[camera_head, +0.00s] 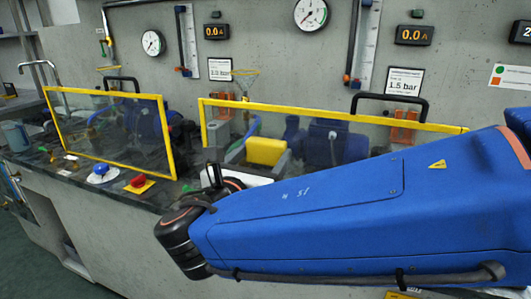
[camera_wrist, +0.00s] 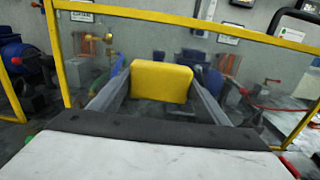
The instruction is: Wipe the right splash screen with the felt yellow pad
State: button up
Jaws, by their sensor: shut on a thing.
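The felt yellow pad (camera_head: 265,151) is a yellow block held between the two grey fingers of my gripper (camera_wrist: 160,88). The pad also shows in the wrist view (camera_wrist: 160,80), upright at the fingertips. The right splash screen (camera_head: 222,110) is a clear panel in a yellow frame with a black handle on top. In the wrist view its top bar (camera_wrist: 200,22) runs above the pad, and the pad is in front of the pane. I cannot tell whether the pad touches it. My arm hides the screen's lower right in the head view.
A second yellow-framed screen (camera_head: 105,148) stands to the left. A red knob (camera_head: 138,181) on a yellow plate and a blue-and-white knob (camera_head: 100,170) sit on the bench front. Blue pumps stand behind the screens. Gauges (camera_head: 310,14) and displays hang on the wall.

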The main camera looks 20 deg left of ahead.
jog(key=shift+s+a, duration=0.15)
jog(key=shift+s, duration=2.1)
jog(key=shift+s, duration=0.1)
jog(key=s, duration=0.2)
jog(key=shift+s+a, duration=0.1)
jog(key=shift+s, duration=0.3)
jog(key=w+f, duration=0.4)
jog(key=w, duration=0.3)
jog(key=shift+d+f, duration=0.2)
jog(key=shift+d, duration=0.05)
jog(key=shift+w, duration=1)
